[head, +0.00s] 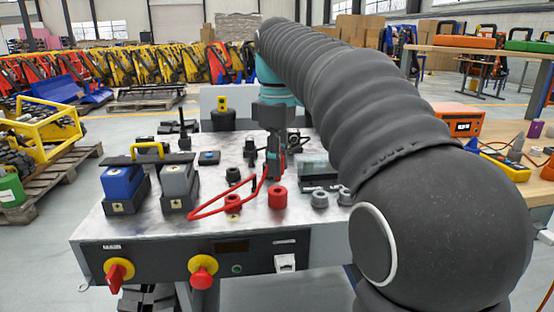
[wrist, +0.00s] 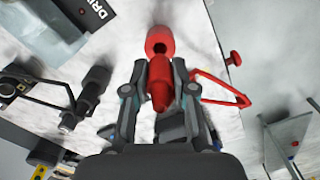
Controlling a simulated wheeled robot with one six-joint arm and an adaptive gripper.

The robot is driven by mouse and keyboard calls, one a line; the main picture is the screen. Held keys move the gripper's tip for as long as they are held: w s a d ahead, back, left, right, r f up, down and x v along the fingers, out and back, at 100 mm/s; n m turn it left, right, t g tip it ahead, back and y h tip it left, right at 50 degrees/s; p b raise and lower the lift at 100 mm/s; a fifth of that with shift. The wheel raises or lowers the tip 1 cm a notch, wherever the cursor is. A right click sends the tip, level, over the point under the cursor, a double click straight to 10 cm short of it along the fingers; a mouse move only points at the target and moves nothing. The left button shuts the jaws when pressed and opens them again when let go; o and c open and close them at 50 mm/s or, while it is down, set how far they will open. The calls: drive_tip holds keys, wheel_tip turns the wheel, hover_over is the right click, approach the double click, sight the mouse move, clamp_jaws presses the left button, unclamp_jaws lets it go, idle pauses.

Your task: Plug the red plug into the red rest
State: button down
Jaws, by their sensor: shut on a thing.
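My gripper (head: 272,168) hangs over the steel bench top, pointing down. It is shut on the red plug, which shows between the fingers in the wrist view (wrist: 162,92). In the wrist view the two fingertips of my gripper (wrist: 160,74) flank the plug. The red rest (head: 277,197) is a short red cylinder on the bench, just below my gripper in the head view. It also shows just beyond the fingertips in the wrist view, with a dark hole in its face (wrist: 160,34). I cannot tell whether plug and rest touch. A red cable (head: 208,208) loops left from the plug.
Another red socket (head: 232,203) stands left of the rest. Grey sockets (head: 320,199) stand to the right. Blue (head: 122,183) and grey (head: 180,182) connector blocks sit on the left. Red knobs (head: 202,275) jut from the bench front. An orange meter (head: 458,121) stands behind my arm.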

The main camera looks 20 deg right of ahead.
drive_tip(key=shift+f+b, duration=1.05)
drive_tip(key=shift+f, duration=0.75)
drive_tip(key=c, duration=0.9)
unclamp_jaws()
drive_tip(key=shift+o, duration=0.2)
drive_tip(key=shift+r, duration=3.75)
